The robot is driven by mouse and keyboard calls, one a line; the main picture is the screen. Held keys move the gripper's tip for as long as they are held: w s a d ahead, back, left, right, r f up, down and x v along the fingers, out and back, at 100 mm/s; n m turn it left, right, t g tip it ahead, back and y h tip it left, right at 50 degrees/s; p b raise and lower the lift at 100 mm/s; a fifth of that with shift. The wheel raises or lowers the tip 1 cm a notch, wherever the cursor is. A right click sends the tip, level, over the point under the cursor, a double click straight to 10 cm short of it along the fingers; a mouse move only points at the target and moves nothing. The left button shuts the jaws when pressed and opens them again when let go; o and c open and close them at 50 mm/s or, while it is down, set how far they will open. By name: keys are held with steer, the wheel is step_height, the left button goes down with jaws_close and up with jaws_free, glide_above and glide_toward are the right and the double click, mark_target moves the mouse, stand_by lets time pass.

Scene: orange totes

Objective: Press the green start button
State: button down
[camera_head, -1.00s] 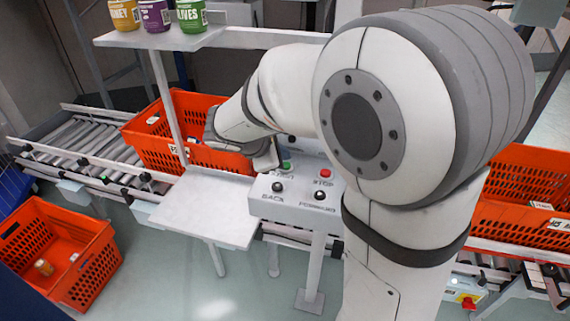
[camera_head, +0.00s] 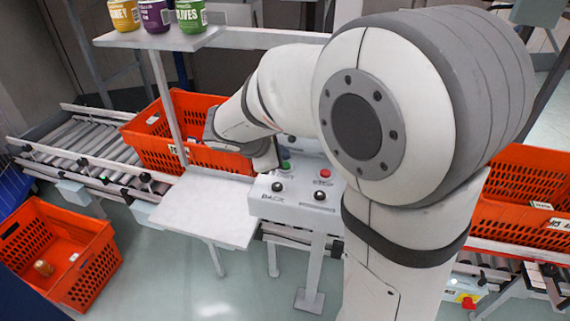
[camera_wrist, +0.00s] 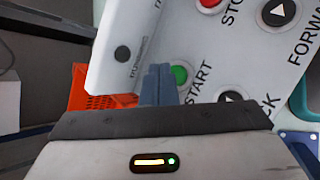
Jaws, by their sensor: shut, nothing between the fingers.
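The green start button (camera_wrist: 179,74) is on a pale control panel, beside the word START in the wrist view. My gripper (camera_wrist: 158,70) is shut and empty. Its fingertips are just left of the green button in the wrist view; I cannot tell whether they touch it. The panel (camera_head: 300,208) also carries a red stop button (camera_head: 325,173) and two black buttons, BACK (camera_head: 278,187) and FORWARD (camera_head: 320,195).
An orange tote (camera_head: 160,150) sits on the roller conveyor (camera_head: 75,145) behind my gripper. A white shelf (camera_head: 208,212) is left of the panel. Another tote (camera_head: 75,270) stands on the floor at lower left. Jars (camera_head: 155,16) stand on the upper shelf.

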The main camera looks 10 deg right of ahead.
steer(key=shift+f+b, duration=0.4)
steer(key=shift+f, duration=0.05)
